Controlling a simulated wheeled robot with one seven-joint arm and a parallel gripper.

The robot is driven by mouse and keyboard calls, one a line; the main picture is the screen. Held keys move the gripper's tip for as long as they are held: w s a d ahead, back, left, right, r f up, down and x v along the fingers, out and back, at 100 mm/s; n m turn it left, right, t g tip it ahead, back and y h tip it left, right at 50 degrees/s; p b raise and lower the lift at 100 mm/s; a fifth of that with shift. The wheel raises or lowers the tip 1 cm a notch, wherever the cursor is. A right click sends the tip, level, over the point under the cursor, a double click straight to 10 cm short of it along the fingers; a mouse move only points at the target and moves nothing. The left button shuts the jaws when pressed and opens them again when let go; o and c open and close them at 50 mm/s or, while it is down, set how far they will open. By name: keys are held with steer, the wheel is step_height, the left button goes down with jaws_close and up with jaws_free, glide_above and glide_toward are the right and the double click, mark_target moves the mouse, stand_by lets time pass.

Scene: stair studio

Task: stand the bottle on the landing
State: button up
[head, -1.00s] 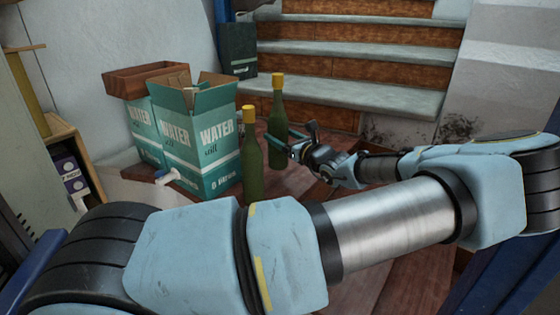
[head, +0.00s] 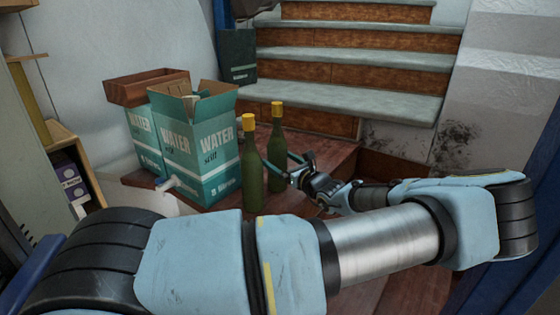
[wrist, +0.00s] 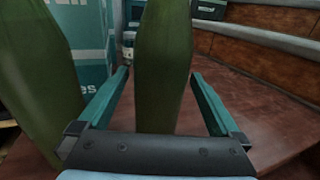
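Two green bottles with yellow caps are upright in the head view. The farther bottle (head: 277,132) appears to stand on the reddish-brown wooden landing (head: 322,158). My gripper (head: 286,166) is around its lower body, one finger on each side. In the wrist view this bottle (wrist: 163,70) is between the fingers (wrist: 160,100), with a visible gap on the left and little or none at the right fingertip. The gripper looks open. The nearer bottle (head: 251,168) stands beside it to the left; in the wrist view it (wrist: 35,85) is outside the left finger.
Teal water cartons (head: 195,145) stand left of the bottles, with a brown tray (head: 146,87) on top. Stone-topped stairs (head: 345,98) rise behind. Some landing right of the gripper is free.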

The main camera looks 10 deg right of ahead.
steer(key=shift+s, duration=0.1)
steer(key=b+v, duration=0.3)
steer(key=v, duration=0.8)
steer(key=shift+s+d, duration=0.25)
steer(key=shift+s, duration=0.1)
